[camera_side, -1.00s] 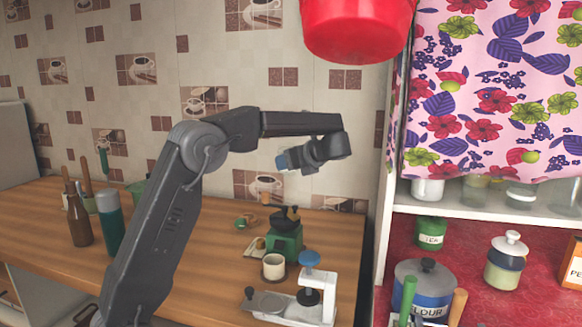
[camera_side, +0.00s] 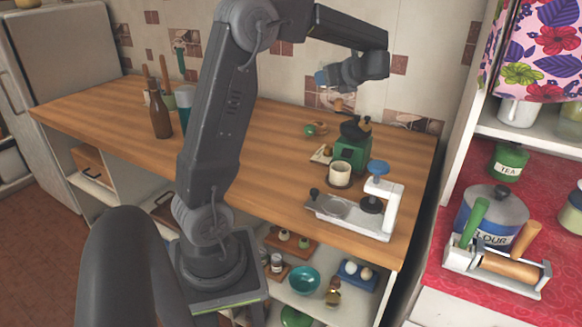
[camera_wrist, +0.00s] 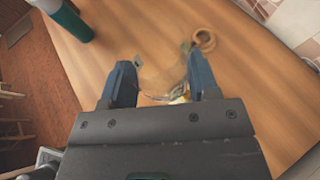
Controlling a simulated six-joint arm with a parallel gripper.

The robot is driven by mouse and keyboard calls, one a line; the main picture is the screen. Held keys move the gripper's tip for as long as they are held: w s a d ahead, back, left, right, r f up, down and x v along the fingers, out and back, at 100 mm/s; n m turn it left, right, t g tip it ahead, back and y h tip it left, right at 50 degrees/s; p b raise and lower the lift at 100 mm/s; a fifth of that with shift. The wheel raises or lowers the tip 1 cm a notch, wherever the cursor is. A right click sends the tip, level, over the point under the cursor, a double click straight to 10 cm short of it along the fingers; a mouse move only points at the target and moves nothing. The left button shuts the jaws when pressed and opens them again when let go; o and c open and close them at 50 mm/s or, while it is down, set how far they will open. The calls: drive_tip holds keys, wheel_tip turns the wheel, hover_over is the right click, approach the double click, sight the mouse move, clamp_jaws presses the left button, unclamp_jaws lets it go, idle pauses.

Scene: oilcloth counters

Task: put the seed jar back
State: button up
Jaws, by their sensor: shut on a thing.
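My gripper (camera_side: 325,78) hangs above the back of the wooden counter, left of the green grinder. In the wrist view its two blue fingers (camera_wrist: 160,85) are on either side of a faint, see-through thing (camera_wrist: 160,74), which looks like a clear glass jar. A pale and yellow patch shows low on it, close to the right finger. The jar cannot be made out in the side view, so its tilt and contents are unclear. The fingers hold it above the counter.
The grinder (camera_side: 352,152), a cream cup (camera_side: 340,173) and a white scale-like device (camera_side: 385,215) stand at the counter's right. A brown bottle (camera_side: 160,115) stands left. A red shelf at right holds a TEA tin (camera_side: 508,161) and FLOUR canister (camera_side: 488,212). Mid-counter is clear.

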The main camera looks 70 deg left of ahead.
drive_tip(key=s+f, duration=0.6)
drive_tip(key=s, duration=0.6)
drive_tip(key=s+f, duration=0.6)
drive_tip(key=s, duration=0.5)
drive_tip(key=shift+g, duration=0.3)
drive_tip(key=w+f, duration=0.2)
drive_tip(key=w, duration=0.1)
drive_tip(key=w+d+f, duration=0.1)
drive_tip(key=w+f, duration=0.2)
drive_tip(key=w, duration=0.1)
drive_tip(key=w+d+f, duration=0.1)
drive_tip(key=w+f, duration=0.1)
drive_tip(key=w, duration=0.2)
drive_tip(key=shift+d+f, duration=0.15)
drive_tip(key=shift+f, duration=1.95)
drive_tip(key=shift+f, duration=0.15)
drive_tip(key=o, duration=1)
